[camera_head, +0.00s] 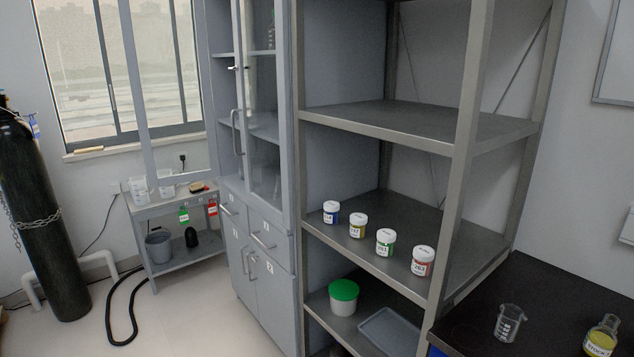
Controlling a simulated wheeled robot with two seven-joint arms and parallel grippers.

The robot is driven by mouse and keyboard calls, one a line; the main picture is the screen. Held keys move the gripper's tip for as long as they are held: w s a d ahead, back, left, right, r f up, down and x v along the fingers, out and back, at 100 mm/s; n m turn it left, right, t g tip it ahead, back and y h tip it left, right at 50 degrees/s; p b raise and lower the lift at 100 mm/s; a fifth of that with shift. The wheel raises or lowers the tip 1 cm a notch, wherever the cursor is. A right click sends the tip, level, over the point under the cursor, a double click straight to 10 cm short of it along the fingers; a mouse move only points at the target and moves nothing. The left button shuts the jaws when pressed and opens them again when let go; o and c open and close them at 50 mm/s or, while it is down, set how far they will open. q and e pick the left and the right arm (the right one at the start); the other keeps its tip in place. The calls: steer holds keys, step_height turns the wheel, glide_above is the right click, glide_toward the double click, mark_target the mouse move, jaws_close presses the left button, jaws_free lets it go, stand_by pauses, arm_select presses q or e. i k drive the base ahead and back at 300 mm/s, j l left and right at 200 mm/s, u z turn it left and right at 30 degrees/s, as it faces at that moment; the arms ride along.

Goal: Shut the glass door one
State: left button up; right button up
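A tall grey cabinet (222,170) stands left of the shelf rack. Its left glass door (136,90) is swung wide open out to the left, and the window and side table show through its pane. I take this as glass door one, though I cannot read a number on it. The right glass door (263,100) looks shut, with a vertical handle (236,132) at its left edge. Shelves show inside the open left half. Neither of my grippers is in view.
Below are numbered drawers (262,240) and lower doors. A metal rack (420,130) with several small jars stands right of the cabinet. A black bench (560,300) with glassware is at lower right. A gas cylinder (45,220) stands left. The floor (190,310) in front is clear.

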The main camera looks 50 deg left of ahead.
mark_target(165, 44)
steer(key=k+j, duration=0.15)
steer(key=j, duration=0.55)
steer(key=k+j+u, duration=0.1)
steer(key=j, duration=0.6)
steer(key=k+j+u, duration=0.1)
steer(key=j, duration=0.6)
steer(key=k+j, duration=0.15)
steer(key=j, duration=0.55)
